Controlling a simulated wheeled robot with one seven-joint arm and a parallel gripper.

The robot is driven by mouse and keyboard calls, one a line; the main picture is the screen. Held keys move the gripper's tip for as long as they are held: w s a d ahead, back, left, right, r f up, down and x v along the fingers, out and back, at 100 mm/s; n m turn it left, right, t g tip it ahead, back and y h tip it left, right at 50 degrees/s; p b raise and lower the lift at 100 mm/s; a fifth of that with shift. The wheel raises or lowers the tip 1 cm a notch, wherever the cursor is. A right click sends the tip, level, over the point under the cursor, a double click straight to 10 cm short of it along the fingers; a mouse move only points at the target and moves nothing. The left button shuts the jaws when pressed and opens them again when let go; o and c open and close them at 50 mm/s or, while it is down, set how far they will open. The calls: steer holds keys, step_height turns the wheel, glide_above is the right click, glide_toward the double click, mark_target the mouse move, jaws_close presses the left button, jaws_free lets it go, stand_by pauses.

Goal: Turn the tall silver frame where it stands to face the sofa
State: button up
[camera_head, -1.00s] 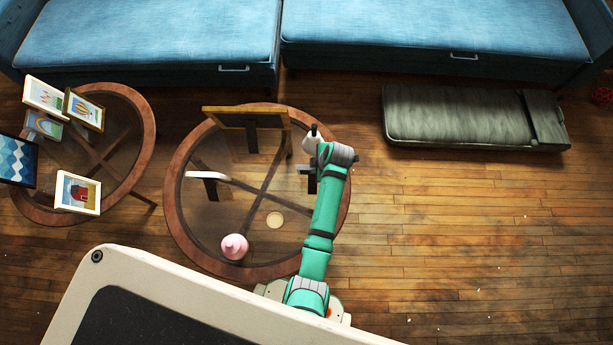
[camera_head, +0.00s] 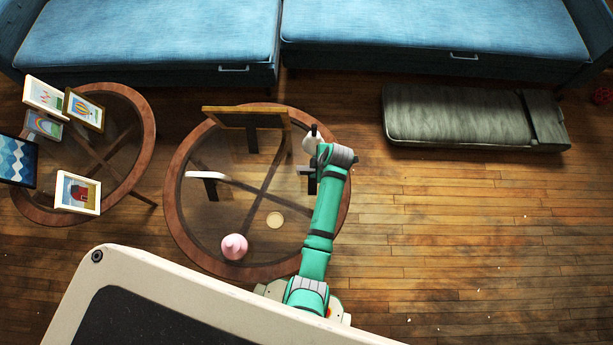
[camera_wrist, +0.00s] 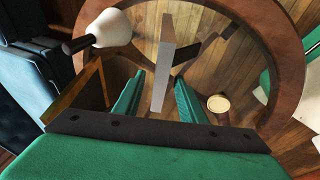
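In the wrist view the tall silver frame (camera_wrist: 165,62) stands on the round glass table, seen almost edge-on. A dark prop leg shows on its right, the side away from the sofa (camera_wrist: 22,85). My gripper (camera_wrist: 161,77) has its two green fingers apart, one on each side of the frame, with a visible gap at both. In the head view my gripper (camera_head: 311,166) is over the right part of the table (camera_head: 178,225), and my wrist hides most of the frame. The blue sofa (camera_head: 150,40) runs along the top there.
A wooden-edged frame (camera_head: 245,110) stands at the table's sofa side. A white vessel with a dark top (camera_head: 309,144) is close beside my gripper. A white frame (camera_head: 207,175), a pink object (camera_head: 234,247) and a cream disc (camera_head: 275,220) share the table.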

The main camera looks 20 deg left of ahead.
steer(key=v, duration=1)
steer(key=shift+d+r, duration=0.15)
steer(key=shift+r, duration=0.25)
steer(key=shift+r, duration=0.1)
steer(key=shift+r, duration=2.9)
